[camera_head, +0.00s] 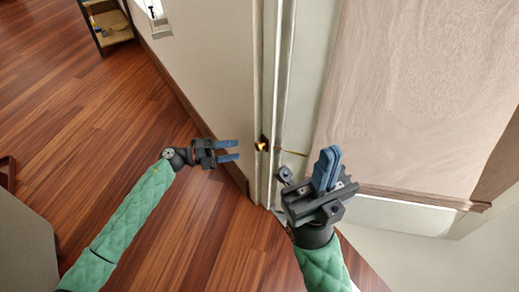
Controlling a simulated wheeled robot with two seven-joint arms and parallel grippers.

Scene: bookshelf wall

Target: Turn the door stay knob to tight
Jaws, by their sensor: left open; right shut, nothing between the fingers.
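A small yellow, brass-like knob (261,146) sits at the edge of the door frame, with a dark piece beside it. I take it for the door stay knob; its turn position is too small to tell. A thin brass-coloured bar (291,152) shows to its right. My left gripper (237,149) is open and empty, its blue fingers pointing right at the knob, with a short gap in the picture between fingertips and knob. My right gripper (331,153) is shut and empty, to the right of the knob and bar, pointing up in the picture.
A pale wall with a brown baseboard (182,90) runs along the left of the frame. A large pale panel (410,95) fills the upper right. A small shelf (112,25) stands at the upper left. The wooden floor (90,130) at left is mostly clear.

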